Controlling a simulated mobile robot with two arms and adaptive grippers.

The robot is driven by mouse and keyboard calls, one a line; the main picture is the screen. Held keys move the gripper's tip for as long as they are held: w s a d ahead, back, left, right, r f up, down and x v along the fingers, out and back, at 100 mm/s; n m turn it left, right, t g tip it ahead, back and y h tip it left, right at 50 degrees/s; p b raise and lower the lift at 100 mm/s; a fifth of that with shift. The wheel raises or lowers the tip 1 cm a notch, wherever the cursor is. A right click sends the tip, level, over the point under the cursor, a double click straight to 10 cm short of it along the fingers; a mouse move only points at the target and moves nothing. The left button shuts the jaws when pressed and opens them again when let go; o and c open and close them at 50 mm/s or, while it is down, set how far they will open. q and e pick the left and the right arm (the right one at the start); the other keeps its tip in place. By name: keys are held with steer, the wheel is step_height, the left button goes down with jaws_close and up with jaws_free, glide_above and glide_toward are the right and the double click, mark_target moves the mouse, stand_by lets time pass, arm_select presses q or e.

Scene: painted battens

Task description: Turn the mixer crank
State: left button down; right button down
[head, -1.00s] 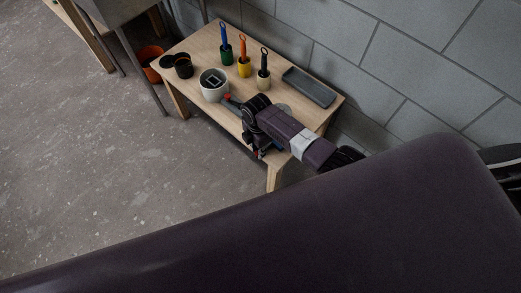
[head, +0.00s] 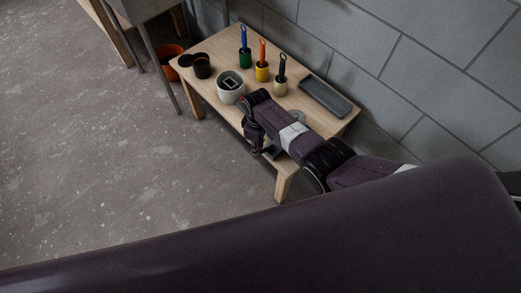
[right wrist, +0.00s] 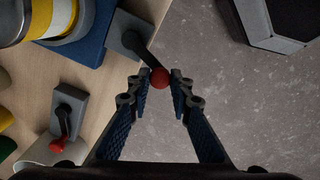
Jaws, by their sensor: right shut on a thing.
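In the right wrist view a dark crank arm (right wrist: 146,52) runs from a grey block (right wrist: 127,38) to a round red knob (right wrist: 160,78). The block adjoins a blue base (right wrist: 97,40) that carries a banded yellow, white and grey body (right wrist: 58,20). My right gripper (right wrist: 161,80) is shut on the red knob, one fingertip on each side, beyond the table edge. In the head view my right gripper (head: 270,151) is low at the table's front edge, and my arm hides the crank. My left gripper is not in view.
A second red-knobbed lever (right wrist: 62,124) on a grey plate stands nearby on the wooden table (head: 213,45). A block wall is behind.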

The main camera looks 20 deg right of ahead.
steer(key=shift+w+d+m+b, duration=0.25)
steer(key=shift+w+m+b, duration=0.45)
steer(key=shift+m, duration=0.95)
steer(key=shift+w+d+m+b, duration=0.2)
steer(key=shift+w+m+b, duration=0.25)
steer(key=shift+w+m, duration=0.8)
steer(key=shift+w+d+m+b, duration=0.25)
steer(key=shift+w+m+b, duration=0.25)
steer(key=shift+m, duration=1.5)
steer(key=c, duration=1.7)
jaws_free()
steer(key=shift+c, duration=0.2)
